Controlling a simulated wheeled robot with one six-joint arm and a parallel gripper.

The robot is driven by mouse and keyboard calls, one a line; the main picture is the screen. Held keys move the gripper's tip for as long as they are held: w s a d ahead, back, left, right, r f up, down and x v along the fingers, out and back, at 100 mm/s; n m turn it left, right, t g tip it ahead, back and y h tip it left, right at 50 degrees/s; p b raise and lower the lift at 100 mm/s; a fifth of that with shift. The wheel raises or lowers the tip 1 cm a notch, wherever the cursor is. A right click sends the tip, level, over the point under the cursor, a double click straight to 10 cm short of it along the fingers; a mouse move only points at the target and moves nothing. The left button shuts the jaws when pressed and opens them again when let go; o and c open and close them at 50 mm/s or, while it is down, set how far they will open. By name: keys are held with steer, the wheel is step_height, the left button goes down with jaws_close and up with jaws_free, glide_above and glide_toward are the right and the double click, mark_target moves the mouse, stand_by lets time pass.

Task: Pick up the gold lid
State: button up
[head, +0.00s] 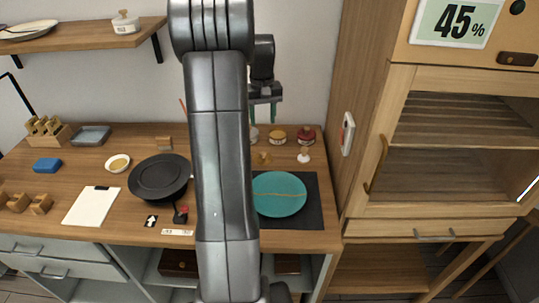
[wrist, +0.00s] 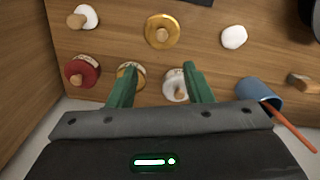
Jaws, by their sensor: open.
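The gold lid (wrist: 162,31) is a round gold disc with a wooden knob, lying on the wooden counter near the top middle of the wrist view. In the head view, the gold lid (head: 263,158) shows small, just right of my arm. My gripper (wrist: 160,84) is open, with its two green fingers apart and nothing held between them. In the head view, my gripper (head: 263,112) hangs at the back of the counter, near the wall. The lid lies beyond the fingertips in the wrist view, not between them.
A red-topped jar (wrist: 82,72), a gold-topped jar (head: 277,136) and a white jar (wrist: 174,84) stand in a row by the fingers. A white lid (wrist: 86,17) and blue cup (wrist: 260,91) are nearby. A teal plate (head: 280,194) lies in front.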

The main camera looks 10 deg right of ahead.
glide_above(263, 153)
step_height(263, 153, down, 8)
steer(key=shift+w+d+f, duration=0.1)
steer(key=shift+w+f, duration=0.05)
steer(key=shift+f, duration=0.1)
steer(key=shift+f+p, duration=0.85)
steer(key=shift+f, duration=1.8)
jaws_close()
